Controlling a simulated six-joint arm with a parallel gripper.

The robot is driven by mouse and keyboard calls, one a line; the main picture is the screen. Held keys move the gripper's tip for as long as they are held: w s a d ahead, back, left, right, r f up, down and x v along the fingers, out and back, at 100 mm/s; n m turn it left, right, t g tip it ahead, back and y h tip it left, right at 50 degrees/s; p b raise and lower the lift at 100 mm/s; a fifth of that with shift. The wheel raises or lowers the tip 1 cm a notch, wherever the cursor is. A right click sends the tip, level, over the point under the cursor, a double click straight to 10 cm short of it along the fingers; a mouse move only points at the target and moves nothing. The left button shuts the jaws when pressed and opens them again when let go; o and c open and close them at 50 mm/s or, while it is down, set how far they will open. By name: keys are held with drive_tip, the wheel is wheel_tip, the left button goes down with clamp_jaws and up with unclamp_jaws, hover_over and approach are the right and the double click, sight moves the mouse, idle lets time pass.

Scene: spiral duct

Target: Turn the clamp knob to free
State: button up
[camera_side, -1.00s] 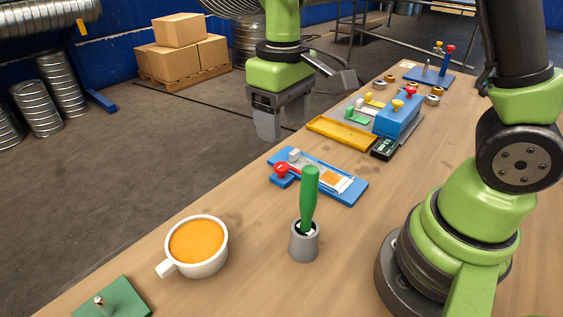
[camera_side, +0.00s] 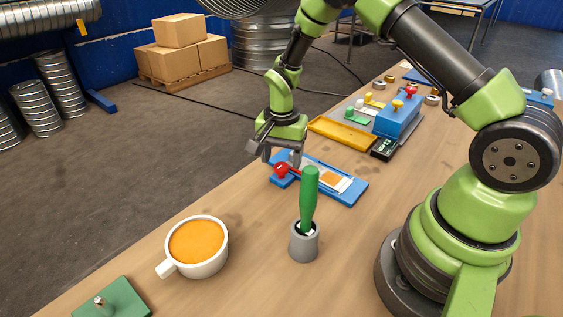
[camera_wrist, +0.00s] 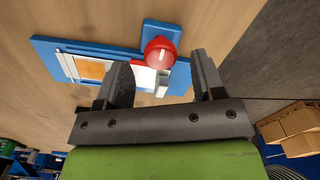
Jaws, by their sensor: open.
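The red clamp knob (camera_side: 281,170) sits at the left end of a blue fixture plate (camera_side: 345,196) on the bench. A white line marks the knob's face in the wrist view (camera_wrist: 160,53). A clear-and-white holder with an orange patch (camera_side: 330,179) lies on the plate. My gripper (camera_side: 281,157) is just above the plate's left end, beside the knob. In the wrist view my gripper (camera_wrist: 165,80) is open and empty, with the knob beyond the gap between its fingers. I cannot tell the height between fingers and knob.
A green-handled tool (camera_side: 309,195) stands in a grey cup (camera_side: 303,242) in front of the plate. A white mug (camera_side: 204,262) with orange contents stands front left. A yellow tray (camera_side: 342,132) and a blue block with knobs (camera_side: 397,117) lie behind. A bench edge runs along the left.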

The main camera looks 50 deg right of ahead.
drive_tip(key=shift+f, duration=1)
drive_tip(key=shift+c, duration=0.3)
drive_tip(key=c, duration=0.9)
drive_tip(key=shift+o, duration=0.2)
